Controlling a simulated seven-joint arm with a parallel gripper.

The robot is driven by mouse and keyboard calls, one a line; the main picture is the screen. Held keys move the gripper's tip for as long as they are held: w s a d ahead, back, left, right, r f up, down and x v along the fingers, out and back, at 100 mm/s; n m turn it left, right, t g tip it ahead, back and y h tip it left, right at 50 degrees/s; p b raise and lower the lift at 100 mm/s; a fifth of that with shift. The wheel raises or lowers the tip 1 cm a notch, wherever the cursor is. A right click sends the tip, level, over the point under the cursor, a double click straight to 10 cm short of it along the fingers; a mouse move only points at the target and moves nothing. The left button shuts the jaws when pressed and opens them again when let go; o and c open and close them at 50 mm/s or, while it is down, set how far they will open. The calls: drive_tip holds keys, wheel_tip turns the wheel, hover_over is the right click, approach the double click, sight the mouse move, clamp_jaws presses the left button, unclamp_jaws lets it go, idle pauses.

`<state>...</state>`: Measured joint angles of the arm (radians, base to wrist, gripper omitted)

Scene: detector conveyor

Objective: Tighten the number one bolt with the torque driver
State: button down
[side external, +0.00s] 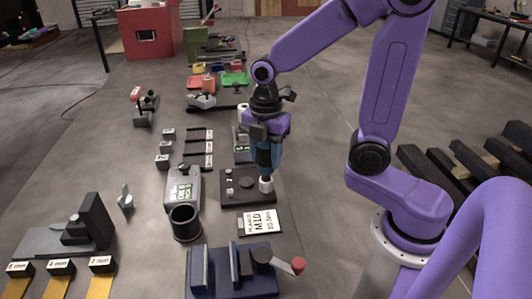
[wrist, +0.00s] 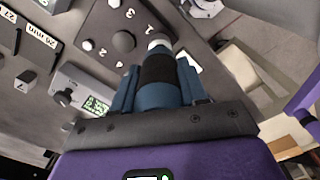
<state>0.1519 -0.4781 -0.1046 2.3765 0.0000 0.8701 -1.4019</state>
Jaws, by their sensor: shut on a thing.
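My gripper (side external: 266,138) is shut on the blue and black torque driver (side external: 265,158), which points down, nearly upright. In the wrist view the driver (wrist: 160,72) sits between the fingers of the gripper (wrist: 158,88). Its pale socket end (side external: 266,184) is at the right side of the dark bolt plate (side external: 236,202). In the wrist view the socket (wrist: 158,43) is beside the printed digit 1 on the plate (wrist: 103,25). The number one bolt is not visible; the socket may cover it. I cannot tell whether the socket is seated on it. Other small bolts and a larger round knob (wrist: 123,41) show on the plate.
A white M10 card (side external: 260,222) lies just in front of the plate. A grey display unit (side external: 182,187) and a dark cup (side external: 185,223) stand left of it. A blue fixture with a red-knobbed lever (side external: 298,266) stands nearest. Labelled socket slots (side external: 200,147) lie behind left.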

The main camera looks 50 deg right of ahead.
drive_tip(key=shift+f, duration=0.7)
idle(3.5)
drive_tip(key=shift+r, duration=3.05)
